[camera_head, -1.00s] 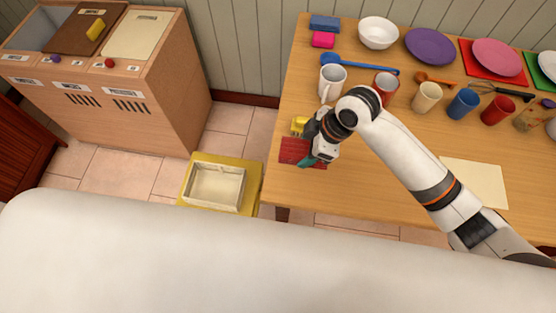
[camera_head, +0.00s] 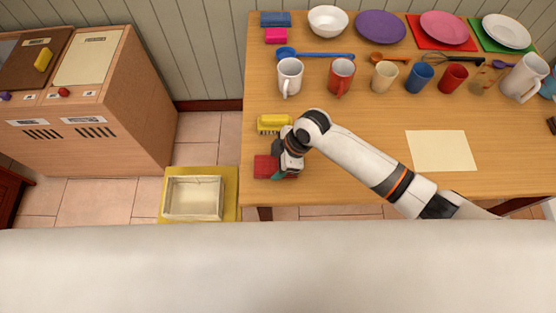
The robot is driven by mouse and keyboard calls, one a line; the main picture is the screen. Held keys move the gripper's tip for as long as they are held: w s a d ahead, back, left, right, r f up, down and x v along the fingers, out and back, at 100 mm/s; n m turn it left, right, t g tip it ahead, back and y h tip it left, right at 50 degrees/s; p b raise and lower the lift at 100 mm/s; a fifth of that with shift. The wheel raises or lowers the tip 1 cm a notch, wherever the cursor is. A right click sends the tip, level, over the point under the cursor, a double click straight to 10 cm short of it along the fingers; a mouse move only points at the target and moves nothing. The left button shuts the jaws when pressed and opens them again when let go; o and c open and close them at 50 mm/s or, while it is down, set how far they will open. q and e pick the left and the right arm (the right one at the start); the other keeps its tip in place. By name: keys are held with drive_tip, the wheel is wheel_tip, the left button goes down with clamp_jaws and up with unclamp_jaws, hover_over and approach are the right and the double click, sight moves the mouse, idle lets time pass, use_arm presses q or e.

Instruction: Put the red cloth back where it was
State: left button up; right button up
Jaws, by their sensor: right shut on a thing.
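The red cloth (camera_head: 265,167) is at the left end of the wooden table, near its front left corner. My right gripper (camera_head: 283,172) is at the cloth's right edge and shut on it. The gripper's own wrist hides part of the cloth, and I cannot tell whether the cloth touches the table. My left gripper is not in view.
A yellow block-like item (camera_head: 273,123) lies just behind the cloth. A white mug (camera_head: 290,76) and several cups stand further back. A cream sheet (camera_head: 441,150) lies to the right. A shallow box (camera_head: 193,198) sits left of the table.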

drive_tip(key=o, duration=0.9)
drive_tip(key=shift+f, duration=0.1)
drive_tip(key=v, duration=1.2)
